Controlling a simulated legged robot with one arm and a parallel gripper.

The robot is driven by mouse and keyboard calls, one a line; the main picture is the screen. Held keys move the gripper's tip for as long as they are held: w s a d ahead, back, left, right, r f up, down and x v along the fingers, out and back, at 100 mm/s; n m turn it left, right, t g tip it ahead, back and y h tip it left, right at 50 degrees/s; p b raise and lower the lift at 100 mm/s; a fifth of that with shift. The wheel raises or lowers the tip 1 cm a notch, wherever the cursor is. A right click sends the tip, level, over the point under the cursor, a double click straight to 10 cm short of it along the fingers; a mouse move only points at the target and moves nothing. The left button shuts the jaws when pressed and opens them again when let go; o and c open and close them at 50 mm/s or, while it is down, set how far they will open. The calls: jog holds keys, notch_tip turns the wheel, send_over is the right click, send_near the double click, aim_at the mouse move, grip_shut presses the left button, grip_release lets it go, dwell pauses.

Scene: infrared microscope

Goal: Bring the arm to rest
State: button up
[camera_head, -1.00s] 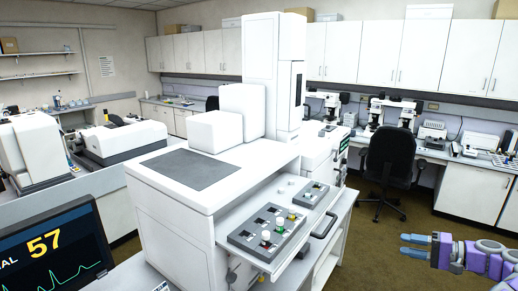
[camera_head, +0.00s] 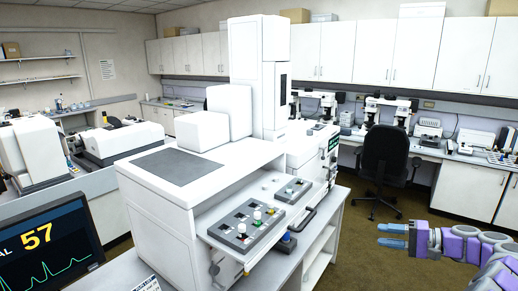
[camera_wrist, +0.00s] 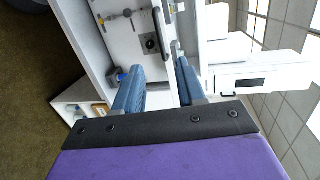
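My gripper (camera_head: 391,235) is at the lower right of the head view, its blue fingers pointing left toward the white microscope cabinet (camera_head: 150,215). It hangs in free air over the brown floor, apart from the cabinet. In the wrist view my gripper (camera_wrist: 158,82) shows its two blue fingers spread apart with a gap between them and nothing held. The cabinet's side fills the background there, tilted by the camera's roll.
A grey control panel (camera_head: 241,229) with knobs sits on the cabinet's pull-out shelf. A black office chair (camera_head: 382,160) stands behind my arm. A monitor (camera_head: 45,245) showing 57 is at the lower left. The floor (camera_head: 345,262) between cabinet and arm is clear.

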jog(key=s+a+r+n+g, duration=0.1)
jog(key=s+a+r+g, duration=0.15)
jog(key=a, duration=0.65)
jog(key=s+a+r+n+g, duration=0.1)
jog(key=s+a+r+g, duration=0.15)
jog(key=a, duration=0.55)
jog(key=s+a+r+n+g, duration=0.2)
jog(key=s+a+r, duration=0.15)
jog(key=a, duration=0.55)
jog(key=s+a+f+n+g+h, duration=0.1)
jog(key=s+a+f+g+h, duration=0.2)
jog(key=s, duration=0.4)
jog(key=s+a+n+h, duration=0.1)
jog(key=s+a+h, duration=0.1)
jog(key=s+a, duration=0.5)
jog(key=s+d+f+h, duration=0.3)
jog(key=s, duration=0.4)
jog(key=s+d+f+h, duration=0.2)
jog(key=s+d+f, duration=0.1)
jog(key=s, duration=0.5)
jog(key=s+d+f+h, duration=0.3)
jog(key=s+d, duration=0.1)
jog(key=s, duration=0.4)
jog(key=shift+n+h, duration=0.3)
jog(key=shift+d, duration=0.15)
